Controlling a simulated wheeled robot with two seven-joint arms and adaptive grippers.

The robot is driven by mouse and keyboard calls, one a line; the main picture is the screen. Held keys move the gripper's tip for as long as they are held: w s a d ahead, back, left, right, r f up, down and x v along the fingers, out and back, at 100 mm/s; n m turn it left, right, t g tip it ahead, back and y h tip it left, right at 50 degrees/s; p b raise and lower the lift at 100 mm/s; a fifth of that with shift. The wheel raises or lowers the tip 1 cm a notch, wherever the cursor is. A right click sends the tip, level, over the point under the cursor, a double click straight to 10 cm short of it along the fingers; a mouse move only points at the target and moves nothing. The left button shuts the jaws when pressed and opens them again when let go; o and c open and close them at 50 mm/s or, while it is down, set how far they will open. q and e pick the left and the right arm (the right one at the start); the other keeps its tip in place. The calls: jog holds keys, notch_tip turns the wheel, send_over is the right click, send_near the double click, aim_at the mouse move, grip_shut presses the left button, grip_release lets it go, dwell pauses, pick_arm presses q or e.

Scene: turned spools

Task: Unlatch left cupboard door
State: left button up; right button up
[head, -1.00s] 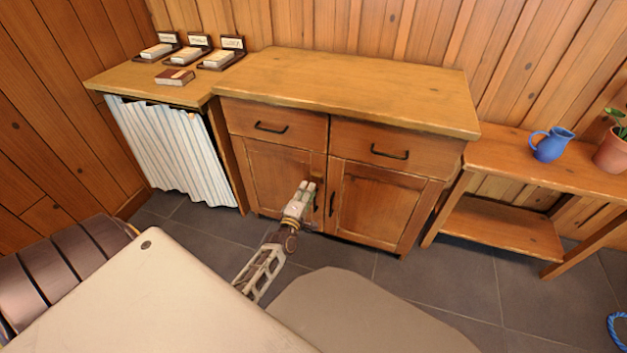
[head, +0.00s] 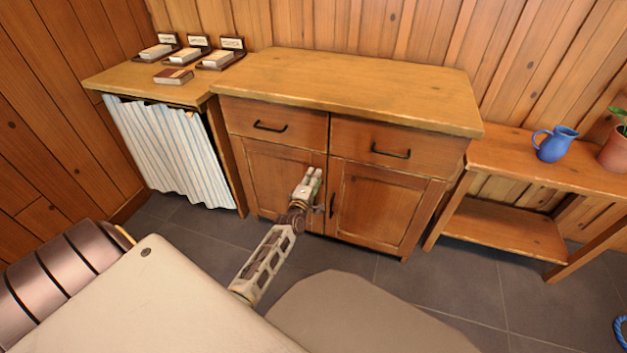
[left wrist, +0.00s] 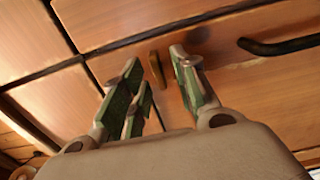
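The wooden cupboard (head: 345,85) has two doors below two drawers. Its left door (head: 272,180) looks closed, level with the right door (head: 375,205). My left gripper (head: 313,173) is in front of the left door's upper right corner and hides part of it. In the left wrist view its fingers (left wrist: 160,82) are apart. A small brown latch piece (left wrist: 157,70) shows in the gap between them, near a dark seam; whether a finger touches it I cannot tell. In the head view I cannot make the latch out. My right gripper is in neither view.
Black bar handles sit on the drawers (head: 390,152) and upright on the right door (head: 332,205). A curtained stand (head: 165,150) is at the left. A low wooden bench (head: 510,235) with a blue jug (head: 555,143) is at the right. Grey floor (head: 450,290) is clear in front.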

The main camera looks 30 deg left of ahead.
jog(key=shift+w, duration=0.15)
pick_arm(q)
grip_shut()
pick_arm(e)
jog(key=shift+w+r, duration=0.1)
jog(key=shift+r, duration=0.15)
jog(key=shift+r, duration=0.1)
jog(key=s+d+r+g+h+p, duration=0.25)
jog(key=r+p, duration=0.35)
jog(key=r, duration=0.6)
pick_arm(q)
jog(key=shift+w+d+r+m+p, duration=0.1)
jog(key=shift+m+p, duration=1.05)
jog(key=shift+m, duration=3.3)
jog(key=shift+d+r+m+p, duration=0.1)
jog(key=shift+m+p, duration=1.05)
jog(key=shift+m, duration=3.3)
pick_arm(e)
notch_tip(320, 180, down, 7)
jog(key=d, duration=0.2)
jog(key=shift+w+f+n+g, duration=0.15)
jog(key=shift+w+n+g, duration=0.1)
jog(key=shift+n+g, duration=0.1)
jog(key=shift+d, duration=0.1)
